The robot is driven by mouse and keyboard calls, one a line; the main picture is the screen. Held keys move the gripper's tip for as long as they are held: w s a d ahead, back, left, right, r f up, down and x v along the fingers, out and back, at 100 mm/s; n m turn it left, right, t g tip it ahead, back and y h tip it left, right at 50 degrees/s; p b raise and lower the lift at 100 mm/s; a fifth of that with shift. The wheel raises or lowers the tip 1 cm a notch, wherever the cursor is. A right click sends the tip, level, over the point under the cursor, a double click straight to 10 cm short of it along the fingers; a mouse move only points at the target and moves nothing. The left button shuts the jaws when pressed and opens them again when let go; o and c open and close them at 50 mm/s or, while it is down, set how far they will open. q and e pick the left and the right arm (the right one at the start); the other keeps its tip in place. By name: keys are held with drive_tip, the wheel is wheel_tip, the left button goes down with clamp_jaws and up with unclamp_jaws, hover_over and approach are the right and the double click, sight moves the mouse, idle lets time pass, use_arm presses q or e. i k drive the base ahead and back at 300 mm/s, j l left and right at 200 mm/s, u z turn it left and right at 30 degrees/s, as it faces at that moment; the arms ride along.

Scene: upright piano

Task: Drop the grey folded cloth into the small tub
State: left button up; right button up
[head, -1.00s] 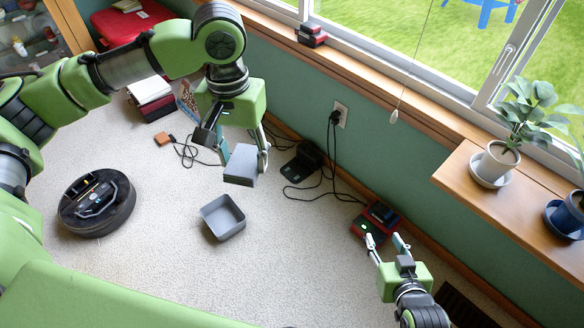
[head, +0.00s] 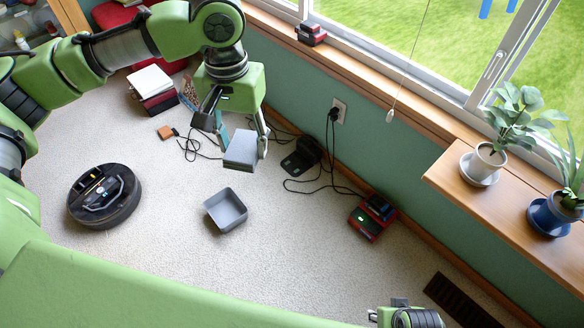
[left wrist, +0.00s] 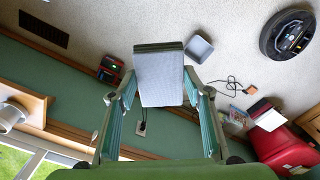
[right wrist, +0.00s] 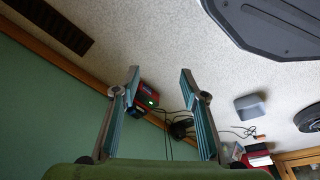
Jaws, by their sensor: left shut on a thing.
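The grey folded cloth (head: 241,150) is held in my left gripper (head: 240,145), above the floor in the head view. The cloth also fills the space between the fingers in the left wrist view (left wrist: 160,78). The small tub (head: 226,211) is a grey, open, square container on the carpet, just below the cloth in the head view. It shows beyond the cloth in the left wrist view (left wrist: 199,48), and its inside looks empty in the head view. My right gripper (right wrist: 160,82) is open and empty in the right wrist view; its fingers are mostly out of the head view.
A round robot vacuum (head: 104,196) sits left of the tub. A red and black device (head: 373,217) lies on the floor by the wall at right, with black cables and a dark charger (head: 301,156). Stacked books (head: 153,88) stand behind. Carpet around the tub is clear.

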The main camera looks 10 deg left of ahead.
sight(224, 215)
drive_tip(key=u, duration=1.1)
